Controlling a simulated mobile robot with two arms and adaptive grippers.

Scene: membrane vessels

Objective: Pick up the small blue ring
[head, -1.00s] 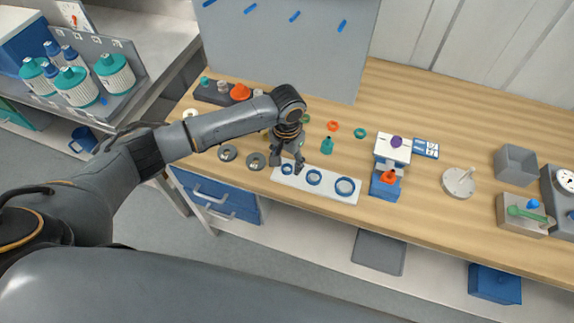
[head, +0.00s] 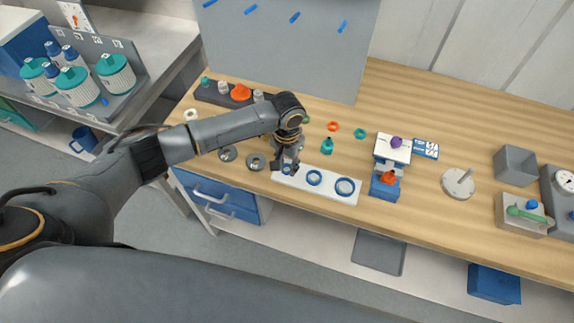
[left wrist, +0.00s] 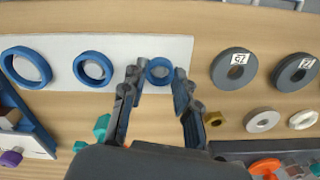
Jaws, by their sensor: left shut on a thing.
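The small blue ring (left wrist: 159,71) is at one end of a white board (left wrist: 120,45), with two larger blue rings beside it, the middle one (head: 314,178) and the largest (head: 345,187). My left gripper (left wrist: 157,78) is shut on the small ring, with one fingertip at each side of it in the left wrist view. In the head view the gripper (head: 285,168) points down over the left end of the board and mostly hides the small ring. I cannot tell whether the ring touches the board. My right gripper is not in view.
Grey discs (head: 255,161) lie left of the board. A teal bottle (head: 327,146) stands just behind it. A blue and white stand (head: 385,182) with an orange part is to its right. The bench's front edge runs close to the board.

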